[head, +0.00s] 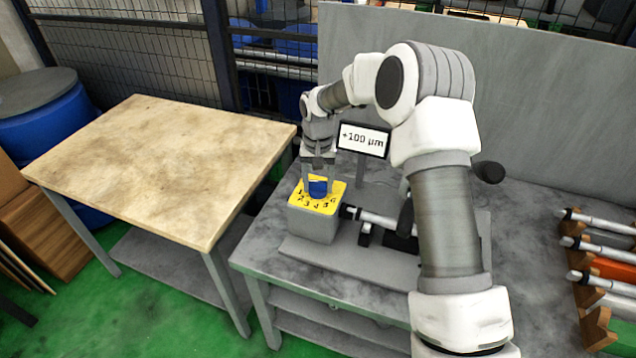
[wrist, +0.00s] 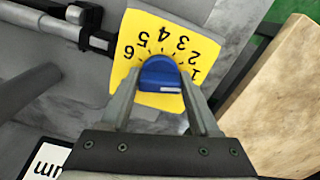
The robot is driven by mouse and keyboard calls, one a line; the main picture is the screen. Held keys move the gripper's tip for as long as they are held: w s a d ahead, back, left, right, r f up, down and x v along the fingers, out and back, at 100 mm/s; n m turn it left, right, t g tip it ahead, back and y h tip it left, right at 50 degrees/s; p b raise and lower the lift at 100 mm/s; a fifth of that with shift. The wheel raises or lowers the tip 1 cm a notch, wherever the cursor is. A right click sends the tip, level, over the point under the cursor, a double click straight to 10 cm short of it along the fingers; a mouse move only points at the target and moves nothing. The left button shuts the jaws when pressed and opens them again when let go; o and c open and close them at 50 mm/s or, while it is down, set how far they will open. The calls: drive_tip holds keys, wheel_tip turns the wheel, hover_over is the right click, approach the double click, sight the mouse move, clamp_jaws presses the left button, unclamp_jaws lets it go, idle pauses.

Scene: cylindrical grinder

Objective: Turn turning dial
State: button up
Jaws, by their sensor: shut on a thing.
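The turning dial is a blue knob (head: 318,188) on a yellow plate (head: 333,205) with black numbers 1 to 6, on top of a grey box (head: 313,222). My gripper (head: 320,187) reaches down from above with its fingers on either side of the knob. In the wrist view the blue knob (wrist: 160,73) sits between the two fingertips of my gripper (wrist: 158,80), which is shut on it. The numbers on the yellow plate (wrist: 130,55) appear upside down there.
A display (head: 363,139) reading +100 µm stands behind the dial. A metal shaft (head: 375,217) lies right of the box on the grey machine table. A wooden-topped table (head: 160,165) stands left. A rack of shafts (head: 600,265) is at the far right.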

sight(318, 181)
drive_tip(key=shift+n, duration=2.8)
drive_tip(key=o, duration=1.3)
drive_tip(key=shift+b, duration=0.3)
drive_tip(key=shift+r, duration=8.75)
